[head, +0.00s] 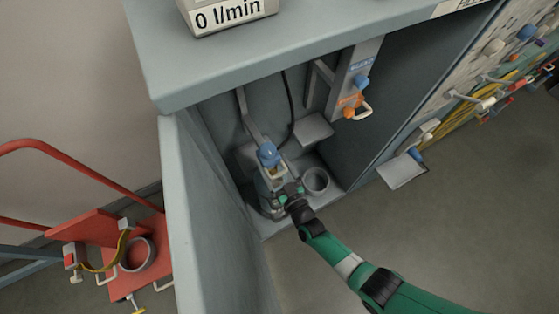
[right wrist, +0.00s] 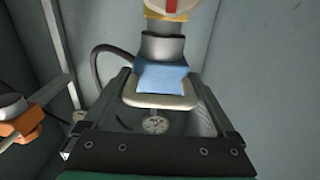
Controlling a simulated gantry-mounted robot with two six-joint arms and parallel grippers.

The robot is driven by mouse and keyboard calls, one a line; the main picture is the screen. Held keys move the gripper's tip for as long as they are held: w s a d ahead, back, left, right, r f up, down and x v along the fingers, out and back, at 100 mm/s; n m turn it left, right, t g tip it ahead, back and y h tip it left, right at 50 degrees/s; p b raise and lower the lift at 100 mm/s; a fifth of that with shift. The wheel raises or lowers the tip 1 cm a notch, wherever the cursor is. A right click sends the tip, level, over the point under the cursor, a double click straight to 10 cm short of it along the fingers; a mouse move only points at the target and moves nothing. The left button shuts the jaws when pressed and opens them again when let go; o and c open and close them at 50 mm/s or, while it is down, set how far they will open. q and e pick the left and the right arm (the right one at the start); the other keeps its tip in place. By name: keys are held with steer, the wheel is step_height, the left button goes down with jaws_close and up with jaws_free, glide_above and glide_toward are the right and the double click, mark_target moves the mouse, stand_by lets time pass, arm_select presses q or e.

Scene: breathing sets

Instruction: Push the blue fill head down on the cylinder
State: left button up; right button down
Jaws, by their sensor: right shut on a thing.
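The blue fill head (head: 268,155) is at the top of the cylinder (head: 268,192), which stands upright inside the grey cabinet. In the right wrist view the fill head shows as a blue block (right wrist: 162,78) with a cream loop handle (right wrist: 160,101). My right gripper (head: 286,189) reaches in from the lower right and is shut on the fill head's handle, with a finger on each side of it. Whether the fill head is seated on the cylinder cannot be told. My left gripper is not in view.
An empty grey cup holder (head: 315,181) stands right of the cylinder. The open cabinet door (head: 205,220) is on the left, near a red cart (head: 95,228).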

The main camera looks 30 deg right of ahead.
steer(key=shift+s+f, duration=0.1)
steer(key=shift+f, duration=0.25)
jaws_free()
steer(key=shift+r, duration=0.1)
steer(key=shift+s+r, duration=0.1)
steer(key=shift+s, duration=0.1)
steer(key=s+p, duration=0.4)
steer(key=s, duration=0.7)
steer(key=shift+a, duration=0.45)
